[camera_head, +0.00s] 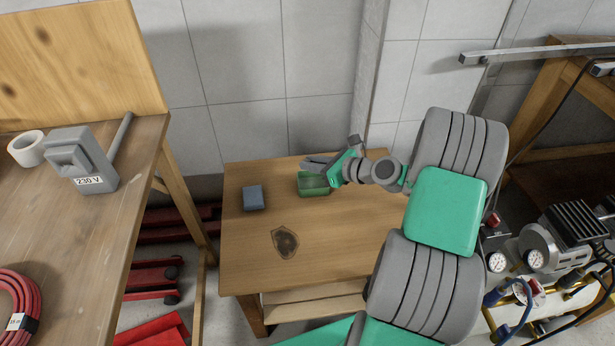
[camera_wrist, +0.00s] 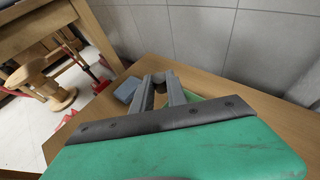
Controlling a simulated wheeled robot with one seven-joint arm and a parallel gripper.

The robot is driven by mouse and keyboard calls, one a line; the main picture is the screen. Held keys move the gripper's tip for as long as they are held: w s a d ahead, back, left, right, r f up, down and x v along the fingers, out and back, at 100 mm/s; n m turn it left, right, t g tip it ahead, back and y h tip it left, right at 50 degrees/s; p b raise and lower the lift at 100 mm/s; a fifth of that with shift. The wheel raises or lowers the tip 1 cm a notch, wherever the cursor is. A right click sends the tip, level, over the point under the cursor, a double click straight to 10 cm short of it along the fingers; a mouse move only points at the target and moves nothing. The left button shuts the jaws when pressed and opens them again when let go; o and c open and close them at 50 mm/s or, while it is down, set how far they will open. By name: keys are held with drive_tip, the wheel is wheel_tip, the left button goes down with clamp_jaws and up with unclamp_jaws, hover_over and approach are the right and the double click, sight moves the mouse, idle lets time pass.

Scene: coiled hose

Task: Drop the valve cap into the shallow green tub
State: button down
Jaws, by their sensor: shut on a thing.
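The shallow green tub (camera_head: 314,191) sits near the back of the small wooden table. My gripper (camera_head: 306,163) reaches in from the right, with its fingers above the tub's back part in the head view. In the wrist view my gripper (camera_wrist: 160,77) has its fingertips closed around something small. A strip of the green tub (camera_wrist: 194,99) shows just right of the fingers in the wrist view; the rest is hidden behind my gripper.
A blue block (camera_head: 253,198) lies left of the tub; it also shows in the wrist view (camera_wrist: 127,90). The small table (camera_head: 340,245) is otherwise clear, with a dark stain. A workbench stands left, a tiled wall behind, and a compressor with gauges (camera_head: 535,258) right.

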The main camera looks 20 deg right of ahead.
drive_tip(key=w+d+f+n+y+p, duration=0.1)
drive_tip(key=w+d+f, duration=0.2)
drive_tip(key=d, duration=0.2)
drive_tip(key=b, duration=0.6)
hover_over(322, 186)
drive_tip(key=shift+g, duration=0.4)
wheel_tip(322, 186, down, 6)
drive_tip(key=shift+f, duration=0.15)
drive_tip(key=c, duration=1.3)
unclamp_jaws()
drive_tip(key=shift+o, duration=0.2)
